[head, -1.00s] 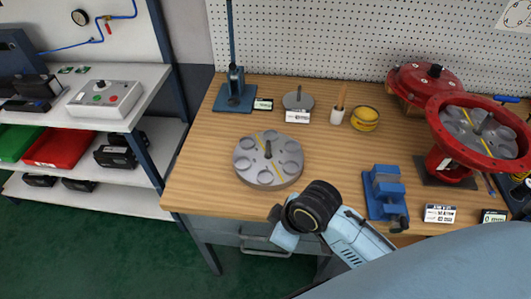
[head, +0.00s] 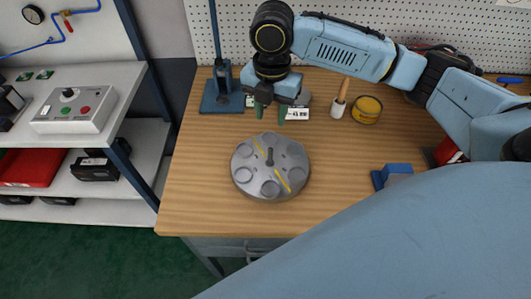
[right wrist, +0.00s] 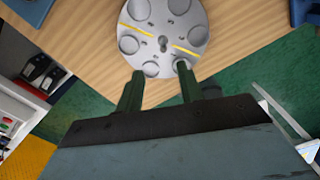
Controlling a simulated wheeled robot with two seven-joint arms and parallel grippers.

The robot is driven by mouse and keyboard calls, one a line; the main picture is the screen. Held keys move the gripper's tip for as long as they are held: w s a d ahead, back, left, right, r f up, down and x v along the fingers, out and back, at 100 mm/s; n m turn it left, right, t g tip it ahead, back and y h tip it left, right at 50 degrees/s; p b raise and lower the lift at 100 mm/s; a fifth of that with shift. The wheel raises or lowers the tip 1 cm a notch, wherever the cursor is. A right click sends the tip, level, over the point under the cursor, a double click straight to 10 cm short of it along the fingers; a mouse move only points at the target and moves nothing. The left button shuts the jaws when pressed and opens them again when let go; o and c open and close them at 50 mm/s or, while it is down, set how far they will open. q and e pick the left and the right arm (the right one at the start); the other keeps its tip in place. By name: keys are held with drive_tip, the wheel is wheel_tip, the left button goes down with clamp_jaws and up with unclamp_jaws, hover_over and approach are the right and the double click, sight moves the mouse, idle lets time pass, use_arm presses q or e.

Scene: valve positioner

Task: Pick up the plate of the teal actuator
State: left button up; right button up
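A grey round plate (head: 270,165) lies flat on the wooden table, with several round recesses, a yellow stripe and a dark upright stem at its centre. In the right wrist view the same plate (right wrist: 162,35) shows at the top, partly cut off. I see no teal actuator body around it. My right gripper (head: 271,114) points down above the plate's far edge, fingers apart and empty. In the right wrist view its two green fingers (right wrist: 159,72) stand apart, with table and the plate's edge beyond. My left gripper is not in view.
The wooden table (head: 200,195) is clear left and right of the plate. A blue stand (head: 222,92), a white cup (head: 338,107) and a yellow tin (head: 367,108) stand behind. A blue vise (head: 392,176) is at right.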

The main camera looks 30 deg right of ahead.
sight(271, 148)
drive_tip(key=shift+s+a+f+b, duration=0.15)
drive_tip(key=shift+f+b, duration=0.15)
drive_tip(key=shift+f, duration=1.9)
drive_tip(key=shift+s+d+f+b, duration=0.15)
drive_tip(key=shift+f+b, duration=0.15)
drive_tip(key=shift+f, duration=1.85)
drive_tip(key=shift+s+a+f+b, duration=0.15)
drive_tip(key=shift+f+b, duration=0.15)
drive_tip(key=shift+f, duration=1.9)
clamp_jaws()
drive_tip(key=shift+r, duration=0.15)
